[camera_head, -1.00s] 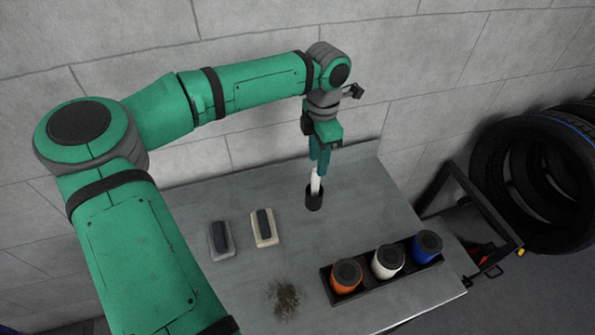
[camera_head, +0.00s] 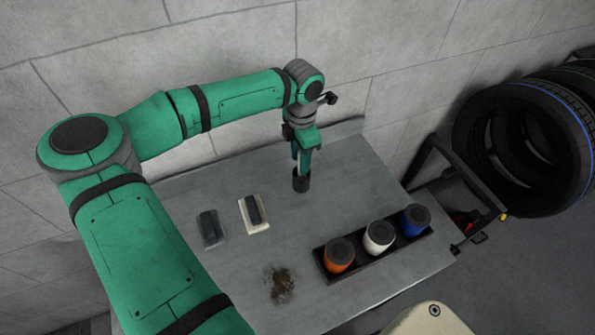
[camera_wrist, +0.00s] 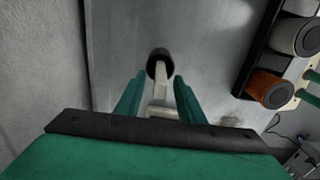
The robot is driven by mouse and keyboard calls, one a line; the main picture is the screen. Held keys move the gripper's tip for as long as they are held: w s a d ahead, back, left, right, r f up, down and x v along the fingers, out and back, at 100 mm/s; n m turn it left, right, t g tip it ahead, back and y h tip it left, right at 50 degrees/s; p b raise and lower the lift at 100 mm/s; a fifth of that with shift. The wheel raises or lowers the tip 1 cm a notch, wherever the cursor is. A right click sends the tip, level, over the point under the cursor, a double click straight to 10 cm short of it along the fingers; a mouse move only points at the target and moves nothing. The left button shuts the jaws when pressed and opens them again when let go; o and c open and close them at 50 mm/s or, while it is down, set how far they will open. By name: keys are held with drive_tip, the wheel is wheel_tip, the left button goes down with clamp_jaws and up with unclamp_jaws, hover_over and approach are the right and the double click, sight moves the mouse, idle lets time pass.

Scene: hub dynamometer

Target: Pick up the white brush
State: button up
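A slim white stick, which looks like the handle of the white brush (camera_wrist: 161,82), stands in a dark round cup (camera_wrist: 160,58) on the grey table. In the head view the cup (camera_head: 301,184) shows, but my fingers hide the stick. My gripper (camera_head: 303,168) points down right over the cup. In the wrist view my gripper (camera_wrist: 160,80) has its two green fingers apart, one on each side of the stick, with gaps between. The brush's lower end is hidden in the cup.
A cream block with a dark grip (camera_head: 254,216) and a grey one (camera_head: 210,230) lie left of the cup. A dark tray (camera_head: 331,277) holds orange, white and blue canisters. A brown dirt patch (camera_head: 280,284) lies beside it. Tires (camera_head: 530,150) stand at the right.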

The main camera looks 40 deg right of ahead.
drive_tip(key=shift+s+d+f, duration=0.15)
drive_tip(key=shift+f, duration=0.55)
drive_tip(key=shift+s+d+f, duration=0.1)
drive_tip(key=shift+d+f, duration=0.1)
drive_tip(key=shift+f, duration=0.1)
drive_tip(key=shift+a, duration=0.15)
clamp_jaws()
drive_tip(key=shift+w+r, duration=0.2)
drive_tip(key=shift+r, duration=0.05)
wheel_tip(320, 180, up, 10)
drive_tip(key=shift+f, duration=0.2)
